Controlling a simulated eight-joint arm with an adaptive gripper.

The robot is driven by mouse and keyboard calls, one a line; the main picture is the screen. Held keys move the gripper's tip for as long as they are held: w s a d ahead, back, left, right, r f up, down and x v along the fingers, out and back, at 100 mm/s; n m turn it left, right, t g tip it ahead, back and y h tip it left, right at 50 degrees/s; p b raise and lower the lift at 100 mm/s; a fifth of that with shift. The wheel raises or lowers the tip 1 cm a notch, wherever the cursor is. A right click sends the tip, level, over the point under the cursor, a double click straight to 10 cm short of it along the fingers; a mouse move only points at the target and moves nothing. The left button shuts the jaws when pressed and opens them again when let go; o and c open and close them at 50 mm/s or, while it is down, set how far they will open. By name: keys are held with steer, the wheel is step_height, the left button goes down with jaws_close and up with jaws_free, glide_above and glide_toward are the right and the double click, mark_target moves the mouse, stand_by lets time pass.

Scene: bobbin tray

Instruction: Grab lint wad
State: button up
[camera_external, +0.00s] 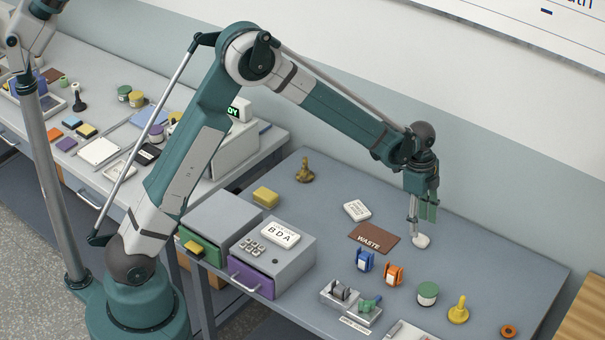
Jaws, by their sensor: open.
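A small white wad (421,241), which looks like the lint wad, lies on the grey table just right of the brown mat marked WASTE (374,238). My gripper (414,232) points down right at the wad, with its fingertips at or just above its left side. The jaws are open. I cannot tell from this view whether the fingers touch the wad or stand around it.
Blue (365,260) and orange (393,274) bobbin-like items stand in front of the mat. A green-and-white spool (428,293), a yellow knobbed piece (459,310) and an orange ring (509,331) lie to the right. A white card (357,210) lies behind the mat.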

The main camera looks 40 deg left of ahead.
mark_target(421, 236)
steer(key=shift+f, duration=0.2)
steer(key=shift+d+f, duration=0.2)
steer(key=shift+f, duration=1.1)
steer(key=shift+d+f, duration=0.2)
steer(key=shift+f, duration=1.05)
steer(key=c, duration=0.8)
